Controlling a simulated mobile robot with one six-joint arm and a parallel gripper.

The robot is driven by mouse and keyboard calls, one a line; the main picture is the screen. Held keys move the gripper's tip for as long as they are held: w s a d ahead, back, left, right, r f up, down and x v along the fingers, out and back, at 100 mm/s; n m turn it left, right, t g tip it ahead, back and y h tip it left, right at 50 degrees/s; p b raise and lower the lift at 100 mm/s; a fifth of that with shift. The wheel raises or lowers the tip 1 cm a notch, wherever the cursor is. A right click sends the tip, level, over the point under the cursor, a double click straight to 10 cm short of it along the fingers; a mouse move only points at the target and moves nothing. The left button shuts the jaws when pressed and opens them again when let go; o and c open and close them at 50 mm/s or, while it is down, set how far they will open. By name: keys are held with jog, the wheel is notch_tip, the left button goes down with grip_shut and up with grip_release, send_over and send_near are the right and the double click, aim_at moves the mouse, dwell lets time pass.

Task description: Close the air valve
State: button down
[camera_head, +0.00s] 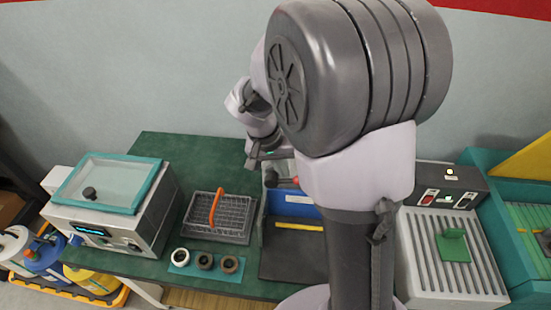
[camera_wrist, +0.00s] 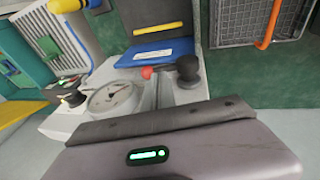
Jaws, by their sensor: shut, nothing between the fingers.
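In the wrist view, a grey test unit carries a round dial gauge (camera_wrist: 112,97), a small red handle (camera_wrist: 148,72) and a black knob (camera_wrist: 187,70). The red handle looks like the air valve's, but no label on it is legible. In the head view, the red handle (camera_head: 296,180) shows just left of my arm, which hides much of the unit. My gripper (camera_head: 262,160) is above the back of the bench, close behind and left of the unit. It is shut and empty. I see no contact with the handle.
A wire basket (camera_head: 222,226) with an orange handle stands left of the unit. A teal-lidded machine (camera_head: 108,183) is further left. Several rings lie on a teal mat (camera_head: 207,263). A ribbed tray (camera_head: 453,270) and switch box (camera_head: 447,186) are right. Green bench (camera_head: 165,150) is clear behind the basket.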

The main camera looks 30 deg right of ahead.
jog(key=shift+b+x, duration=0.3)
jog(key=shift+x, duration=1.3)
jog(key=shift+s+d+f+b, duration=0.15)
jog(key=shift+d+f+b, duration=0.2)
jog(key=shift+b, duration=0.3)
jog(key=shift+s+d+f+b, duration=0.1)
jog(key=shift+s+f+b, duration=0.05)
jog(key=shift+f+b, duration=0.4)
notch_tip(320, 180, up, 5)
jog(key=p, duration=0.4)
send_over(291, 181)
jog(key=s+d+p+v, duration=0.1)
jog(key=s+p+v, duration=0.15)
jog(key=v, duration=0.75)
jog(key=s+a+f+n+t+y+b, duration=0.2)
jog(key=s+a+t+y+b, duration=0.3)
jog(key=s+a+b, duration=0.5)
jog(key=s+a+f, duration=0.1)
jog(key=s+a, duration=0.4)
jog(key=a, duration=0.1)
jog(key=shift+s+y, duration=0.25)
jog(key=shift+y, duration=0.05)
